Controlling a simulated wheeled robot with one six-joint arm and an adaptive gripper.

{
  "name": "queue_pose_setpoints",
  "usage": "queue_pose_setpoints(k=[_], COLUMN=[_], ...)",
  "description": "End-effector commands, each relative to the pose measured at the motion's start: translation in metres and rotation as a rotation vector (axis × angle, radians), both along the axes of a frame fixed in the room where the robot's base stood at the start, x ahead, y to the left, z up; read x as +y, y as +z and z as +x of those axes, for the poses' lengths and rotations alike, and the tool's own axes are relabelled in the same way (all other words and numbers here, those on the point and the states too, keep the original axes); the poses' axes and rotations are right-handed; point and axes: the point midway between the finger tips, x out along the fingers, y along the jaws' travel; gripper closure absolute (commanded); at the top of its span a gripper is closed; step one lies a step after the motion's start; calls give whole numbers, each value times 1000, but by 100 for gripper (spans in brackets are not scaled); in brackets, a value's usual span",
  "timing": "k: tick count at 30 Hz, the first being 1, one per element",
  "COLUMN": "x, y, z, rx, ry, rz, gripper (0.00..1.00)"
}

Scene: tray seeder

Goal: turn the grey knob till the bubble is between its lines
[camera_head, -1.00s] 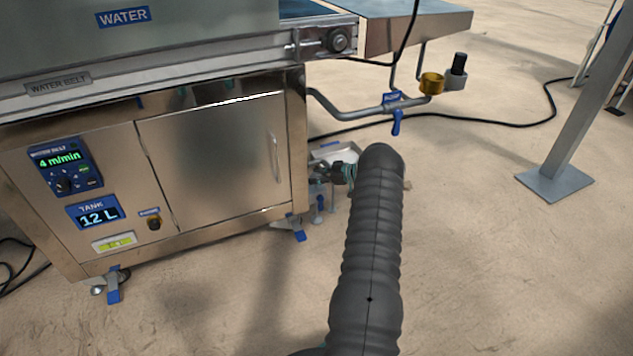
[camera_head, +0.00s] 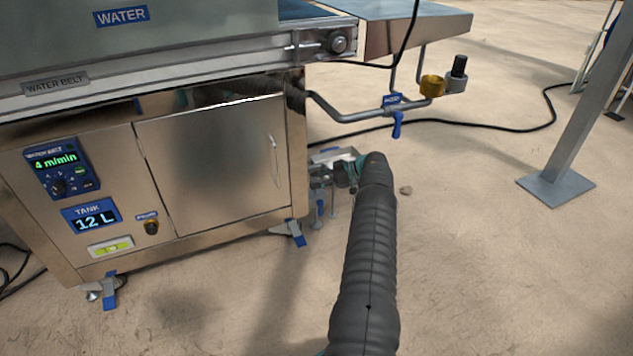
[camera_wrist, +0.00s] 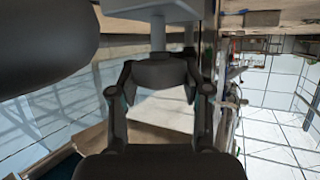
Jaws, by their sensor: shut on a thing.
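The grey knob (camera_wrist: 160,73) sits between my fingertips in the wrist view, under a lighter grey stem (camera_wrist: 158,35) that meets a flat plate. My gripper (camera_wrist: 160,82) is shut on the knob, one finger on each side. In the head view my gripper (camera_head: 328,174) is beside the right end of the steel cabinet, low near the floor, partly behind my dark arm. The knob cannot be made out there. The bubble level (camera_head: 110,247) is a yellow-green vial low on the cabinet front. Its bubble and lines are too small to judge.
The steel cabinet (camera_head: 215,165) stands left of my arm on blue-marked feet (camera_head: 296,233). A pipe with a blue valve handle (camera_head: 397,124) passes above and behind my gripper. A grey post (camera_head: 568,140) stands at right. The floor between is mostly clear.

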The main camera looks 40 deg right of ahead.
Motion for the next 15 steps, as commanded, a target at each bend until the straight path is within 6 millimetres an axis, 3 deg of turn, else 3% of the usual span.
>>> queue_pose_setpoints(k=[15], x=[0], y=[1], z=[0], rx=[-2], ry=[46], rz=[0], gripper=[87])
